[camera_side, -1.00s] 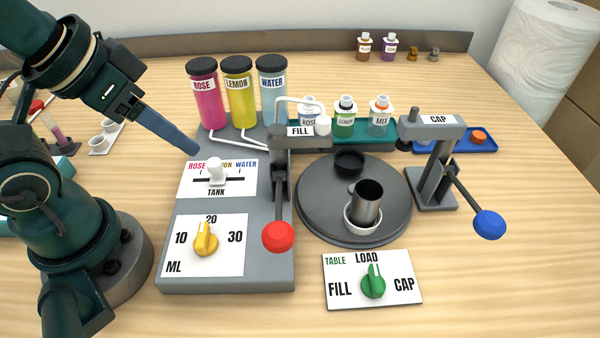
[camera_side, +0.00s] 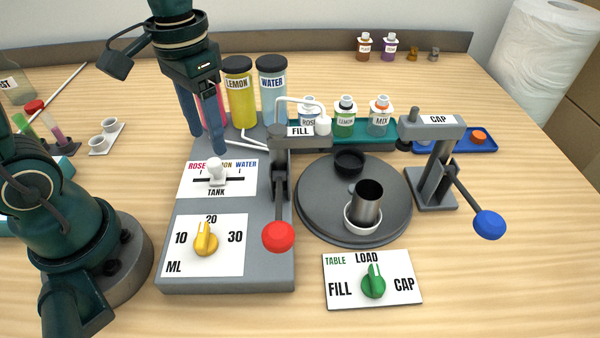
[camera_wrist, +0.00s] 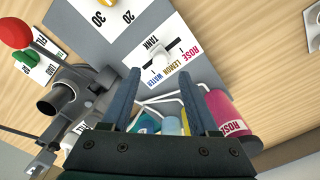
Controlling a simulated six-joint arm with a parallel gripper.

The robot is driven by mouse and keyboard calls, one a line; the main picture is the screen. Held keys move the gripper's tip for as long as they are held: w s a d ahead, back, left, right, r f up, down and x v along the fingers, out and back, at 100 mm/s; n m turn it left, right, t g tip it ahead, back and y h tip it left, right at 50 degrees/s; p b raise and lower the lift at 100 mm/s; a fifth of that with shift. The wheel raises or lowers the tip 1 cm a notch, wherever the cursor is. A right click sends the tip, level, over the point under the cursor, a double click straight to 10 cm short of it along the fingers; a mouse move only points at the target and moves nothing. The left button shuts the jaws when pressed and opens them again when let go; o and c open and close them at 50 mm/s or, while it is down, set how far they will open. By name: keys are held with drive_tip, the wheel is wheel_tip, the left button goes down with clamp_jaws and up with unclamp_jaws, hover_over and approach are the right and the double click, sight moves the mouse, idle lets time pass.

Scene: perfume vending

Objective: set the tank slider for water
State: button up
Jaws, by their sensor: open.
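The white tank slider (camera_side: 217,172) stands on the white TANK plate (camera_side: 240,188), at the middle of its slot, under the LEMON label, between ROSE on the left and WATER on the right. The slider knob (camera_wrist: 160,64) also shows in the wrist view, beyond the fingertips. My gripper (camera_side: 206,146) is open and empty, pointing down just behind and above the plate. It is apart from the slider and partly hides the ROSE tank. In the wrist view my two fingers (camera_wrist: 160,74) are spread wide on either side of the knob's line.
Behind my gripper stand the LEMON tank (camera_side: 240,95) and the WATER tank (camera_side: 272,85). Right of the plate are the fill lever's red ball (camera_side: 278,237) and the turntable (camera_side: 320,212) holding a metal cup. The yellow ML dial (camera_side: 205,240) is in front.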

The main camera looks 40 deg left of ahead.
sight(215, 161)
drive_tip(key=shift+f, duration=2.65)
clamp_jaws()
